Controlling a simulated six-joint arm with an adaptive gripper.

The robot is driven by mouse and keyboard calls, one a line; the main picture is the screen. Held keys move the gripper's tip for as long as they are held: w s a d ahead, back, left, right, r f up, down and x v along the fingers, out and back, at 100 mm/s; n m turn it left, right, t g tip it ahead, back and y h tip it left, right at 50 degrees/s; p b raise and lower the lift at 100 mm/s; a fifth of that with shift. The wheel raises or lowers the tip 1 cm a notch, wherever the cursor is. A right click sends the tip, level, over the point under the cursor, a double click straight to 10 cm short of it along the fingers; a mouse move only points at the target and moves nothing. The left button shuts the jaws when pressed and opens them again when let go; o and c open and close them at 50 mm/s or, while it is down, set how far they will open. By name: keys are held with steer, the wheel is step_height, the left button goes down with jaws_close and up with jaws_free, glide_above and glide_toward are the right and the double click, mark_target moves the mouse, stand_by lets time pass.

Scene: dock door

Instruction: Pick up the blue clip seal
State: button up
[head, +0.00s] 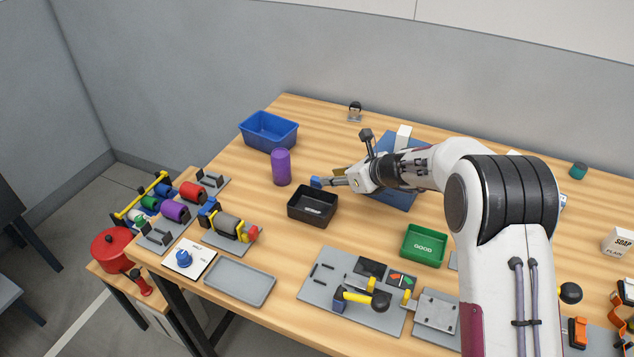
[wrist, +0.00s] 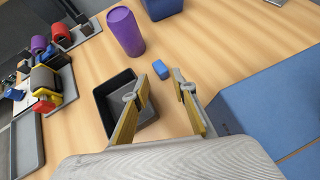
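A small blue block, which looks like the blue clip seal (wrist: 162,69), lies on the wooden table beyond my fingertips in the wrist view. In the head view the blue block (head: 316,182) shows right at the end of my gripper (head: 331,182). In the wrist view my gripper (wrist: 169,80) is open, with a gap between its two yellow-and-grey fingers. Nothing is held between the fingers.
A black bin (head: 331,203) stands close beside my gripper, under its left finger in the wrist view. A purple cylinder (head: 281,167) stands behind the block. A blue bin (head: 294,133) is farther back. A large blue box (wrist: 265,105) lies right. Bare table surrounds the block.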

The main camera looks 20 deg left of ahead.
mark_target(317, 178)
steer(key=shift+x, duration=1.2)
steer(key=shift+x, duration=2.95)
steer(key=c, duration=0.6)
